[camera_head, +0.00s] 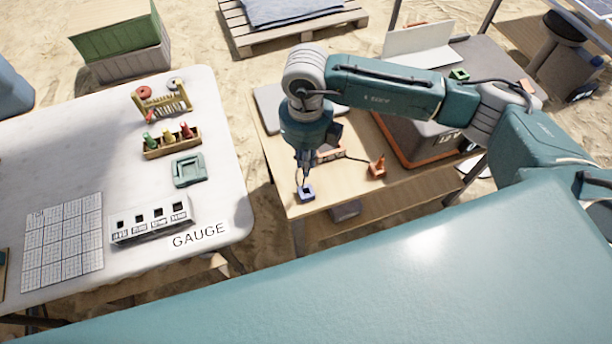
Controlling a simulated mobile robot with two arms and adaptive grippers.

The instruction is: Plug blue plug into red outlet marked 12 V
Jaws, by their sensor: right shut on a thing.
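The blue plug (306,193) is a small blue block near the front left edge of the wooden table. My right gripper (304,181) points down over it and is shut on its top. I cannot tell whether the plug touches the table. A small orange-red framed piece (331,155) sits just behind the gripper, partly hidden by it. A grey box with orange trim (400,152) stands to the right, with a label too small to read. I cannot make out a red outlet marked 12 V. My left gripper is out of view.
An orange plug-like piece (377,168) stands on the wooden table (345,189), and a green one (459,74) is farther back. The white table (222,160) at left holds a rack, bottles and a gauge block. A gap separates the tables.

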